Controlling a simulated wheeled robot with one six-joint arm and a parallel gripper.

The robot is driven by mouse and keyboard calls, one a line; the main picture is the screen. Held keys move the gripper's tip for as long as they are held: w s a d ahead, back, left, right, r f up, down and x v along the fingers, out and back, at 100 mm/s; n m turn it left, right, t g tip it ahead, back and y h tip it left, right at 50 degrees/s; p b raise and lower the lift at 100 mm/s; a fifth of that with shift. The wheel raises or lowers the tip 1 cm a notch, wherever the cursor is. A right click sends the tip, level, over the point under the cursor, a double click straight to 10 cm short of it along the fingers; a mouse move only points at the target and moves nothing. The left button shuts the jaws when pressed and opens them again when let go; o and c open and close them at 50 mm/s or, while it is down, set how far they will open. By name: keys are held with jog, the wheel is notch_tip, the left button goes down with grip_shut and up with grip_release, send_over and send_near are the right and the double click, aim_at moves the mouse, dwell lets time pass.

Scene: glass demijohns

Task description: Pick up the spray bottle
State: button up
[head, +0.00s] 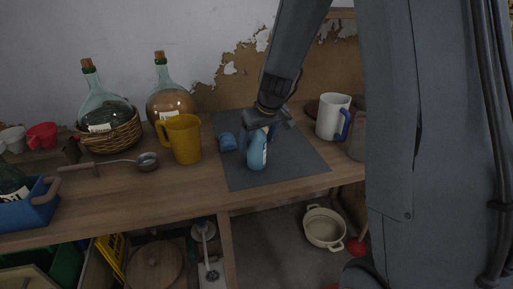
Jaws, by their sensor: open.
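The spray bottle (257,152) is light blue with a pale label on its side. It stands upright on a dark grey mat (292,172) on the wooden workbench. My gripper (270,127) is open at the top of the bottle, and my arm comes down from above. The gripper and wrist hide most of the bottle's head. I cannot tell whether the fingers touch it.
A blue cup (228,142) lies close left of the bottle. A yellow jug (183,139) stands farther left, before two corked demijohns (170,103). A white jug with a blue handle (333,117) stands to the right. The mat's front is clear.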

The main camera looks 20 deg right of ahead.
jog(key=shift+w+f, duration=0.2)
jog(key=shift+f, duration=0.3)
jog(key=c, duration=1.5)
